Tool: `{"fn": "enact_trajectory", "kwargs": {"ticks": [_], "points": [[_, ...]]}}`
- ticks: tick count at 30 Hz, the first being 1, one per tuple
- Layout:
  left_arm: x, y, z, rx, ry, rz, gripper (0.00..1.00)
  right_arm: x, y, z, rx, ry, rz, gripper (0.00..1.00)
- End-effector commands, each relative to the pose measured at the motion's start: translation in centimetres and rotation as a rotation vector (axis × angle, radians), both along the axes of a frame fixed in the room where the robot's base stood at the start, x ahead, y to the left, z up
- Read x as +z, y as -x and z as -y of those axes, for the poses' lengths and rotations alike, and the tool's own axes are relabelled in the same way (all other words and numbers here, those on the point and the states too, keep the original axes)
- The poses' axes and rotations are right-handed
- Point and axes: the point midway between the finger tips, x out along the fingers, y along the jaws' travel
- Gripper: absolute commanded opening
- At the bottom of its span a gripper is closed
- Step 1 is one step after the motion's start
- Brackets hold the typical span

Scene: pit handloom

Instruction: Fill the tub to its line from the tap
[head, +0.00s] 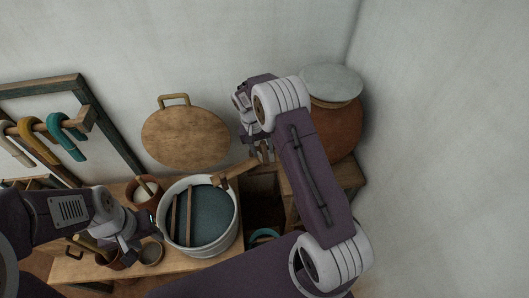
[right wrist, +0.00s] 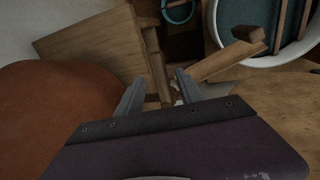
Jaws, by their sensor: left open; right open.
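The round white tub (head: 236,232) stands on the wooden bench, with a dark blue-teal surface inside and two wooden sticks across it. Its rim also shows at top right in the right wrist view (right wrist: 214,24). A wooden spout-like piece (head: 232,173), perhaps the tap, reaches over the tub's right rim; it also shows in the right wrist view (right wrist: 222,62). My right gripper (head: 262,156) is open beside this piece's right end, with nothing visible between its fingers. My left gripper (head: 137,246) is open left of the tub, near small pots. The tub's line cannot be made out.
A large clay jar (head: 336,128) with a pale lid stands at the right on a wooden stand (head: 350,174). A round wooden lid (head: 185,137) leans on the back wall. A teal-rimmed vessel (right wrist: 178,13) sits low behind my right arm.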

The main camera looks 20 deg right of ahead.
Motion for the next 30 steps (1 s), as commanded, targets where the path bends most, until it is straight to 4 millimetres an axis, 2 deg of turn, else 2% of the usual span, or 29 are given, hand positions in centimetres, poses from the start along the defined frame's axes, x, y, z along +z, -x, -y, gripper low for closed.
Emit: {"fn": "enact_trajectory", "kwargs": {"ticks": [1, 6, 15, 16, 20, 21, 30], "points": [[0.7, 0.0, 0.0, 0.000, 0.000, 0.000, 0.44, -0.7, 0.2, 0.2, 0.000, 0.001, -0.005, 0.44], [1.4, 0.0, 0.0, 0.000, 0.000, 0.000, 0.44, -3.0, 0.2, 0.7, -0.001, 0.000, -0.002, 0.44], [1.3, 0.0, 0.0, 0.000, 0.000, 0.000, 0.44, -3.8, 0.2, 0.7, 0.000, 0.000, 0.001, 0.44], [1.3, 0.0, 0.0, 0.000, 0.000, 0.000, 0.44, -3.8, 0.2, 0.7, 0.000, 0.000, 0.001, 0.41], [1.3, 0.0, 0.0, 0.000, 0.000, 0.000, 0.44, -3.8, 0.2, 0.7, 0.000, 0.000, 0.001, 0.05], [1.3, 0.0, 0.0, 0.000, 0.000, 0.000, 0.44, -3.7, 0.2, 0.8, 0.000, 0.000, 0.001, 0.00], [1.3, 0.0, 0.0, 0.000, 0.000, 0.000, 0.44, -3.7, 0.2, 0.8, 0.000, 0.000, 0.000, 0.00]]}}
